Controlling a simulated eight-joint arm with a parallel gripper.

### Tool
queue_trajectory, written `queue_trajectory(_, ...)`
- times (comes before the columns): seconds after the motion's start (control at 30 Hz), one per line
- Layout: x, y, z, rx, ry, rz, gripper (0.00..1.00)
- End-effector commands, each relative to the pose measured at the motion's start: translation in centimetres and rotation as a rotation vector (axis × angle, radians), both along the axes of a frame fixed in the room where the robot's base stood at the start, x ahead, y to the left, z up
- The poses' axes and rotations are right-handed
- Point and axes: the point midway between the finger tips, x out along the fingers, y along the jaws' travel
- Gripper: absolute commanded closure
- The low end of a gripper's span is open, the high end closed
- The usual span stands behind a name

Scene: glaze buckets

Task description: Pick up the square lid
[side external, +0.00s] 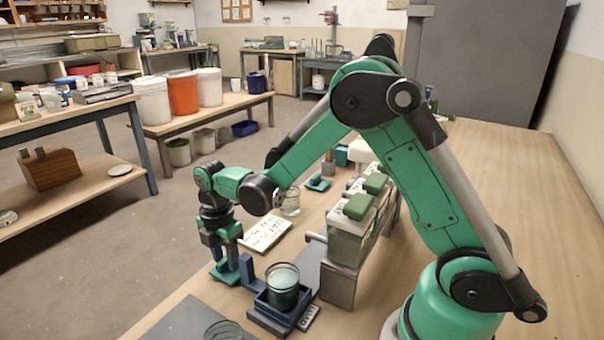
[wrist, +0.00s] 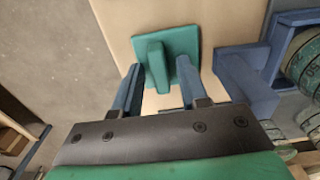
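A square green lid (side external: 219,277) with an upright bar handle lies flat on the table near its left edge. It also shows in the wrist view (wrist: 182,45), where its handle (wrist: 156,66) stands between my two blue fingers. My gripper (side external: 226,257) points down over the lid. In the wrist view my gripper (wrist: 160,68) is open, with a gap between each finger and the handle. The exact height of the fingertips along the handle is hard to tell.
A written card (side external: 265,233) lies behind. Clear containers with green tops (side external: 357,206) stand farther right. A dark grey panel (side external: 187,322) lies in front.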

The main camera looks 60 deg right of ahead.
Motion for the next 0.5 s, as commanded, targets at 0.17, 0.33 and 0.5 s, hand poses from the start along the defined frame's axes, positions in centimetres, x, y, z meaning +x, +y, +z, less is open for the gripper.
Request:
queue_trajectory(0.17,0.0,0.0,0.02,0.0,0.0,0.0,0.96)
queue_trajectory(0.33,0.0,0.0,0.04,0.0,0.0,0.0,1.0)
queue_trajectory(0.5,0.02,0.0,0.99,0.0,0.0,0.0,1.0)
